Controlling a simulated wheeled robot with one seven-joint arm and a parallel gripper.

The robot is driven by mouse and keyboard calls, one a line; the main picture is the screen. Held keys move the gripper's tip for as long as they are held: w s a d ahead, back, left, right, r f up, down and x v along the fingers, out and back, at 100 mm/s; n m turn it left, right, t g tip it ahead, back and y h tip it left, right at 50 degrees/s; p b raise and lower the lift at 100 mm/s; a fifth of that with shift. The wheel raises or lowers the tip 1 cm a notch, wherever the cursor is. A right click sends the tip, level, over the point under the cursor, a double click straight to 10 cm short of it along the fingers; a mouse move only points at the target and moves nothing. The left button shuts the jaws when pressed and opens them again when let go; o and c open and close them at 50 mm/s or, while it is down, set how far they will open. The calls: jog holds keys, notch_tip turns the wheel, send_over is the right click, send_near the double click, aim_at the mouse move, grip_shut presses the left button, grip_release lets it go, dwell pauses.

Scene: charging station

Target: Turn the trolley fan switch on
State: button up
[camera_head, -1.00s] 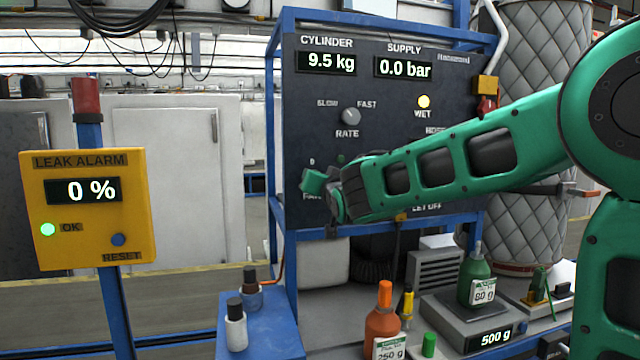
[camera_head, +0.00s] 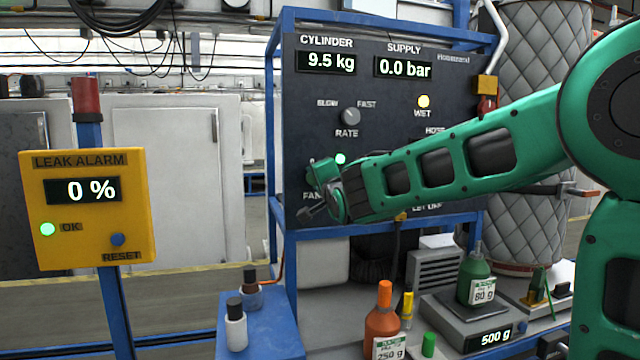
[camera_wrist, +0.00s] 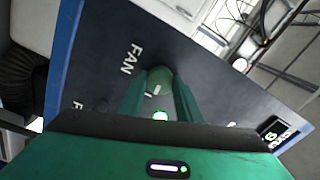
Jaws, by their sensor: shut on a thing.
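The fan switch (camera_wrist: 159,78) is a round knob with a short pale mark, next to the FAN label in the wrist view. My gripper (camera_head: 318,190) is at the lower left of the dark control panel (camera_head: 385,140), and its two green fingers (camera_wrist: 158,92) are shut on either side of the knob. In the head view my gripper hides the knob, and the FAN label shows only in part. A small lamp (camera_head: 340,159) just above my gripper glows green-white; a bright lamp also shows between the fingers in the wrist view.
The panel also carries a rate knob (camera_head: 350,116) and a lit yellow WET lamp (camera_head: 424,102). A blue frame (camera_head: 279,150) surrounds it. Below stand an orange bottle (camera_head: 383,325) and a scale (camera_head: 468,322) with a green bottle. A yellow leak alarm box (camera_head: 88,210) stands left.

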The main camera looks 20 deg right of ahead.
jog(key=shift+d+m, duration=0.3)
jog(key=shift+m, duration=0.3)
jog(key=o, duration=1)
jog(key=shift+d, duration=0.1)
jog(key=shift+o, duration=0.2)
jog(key=shift+a, duration=0.2)
jog(key=s, duration=1)
jog(key=shift+s, duration=0.3)
jog(key=shift+f, duration=0.1)
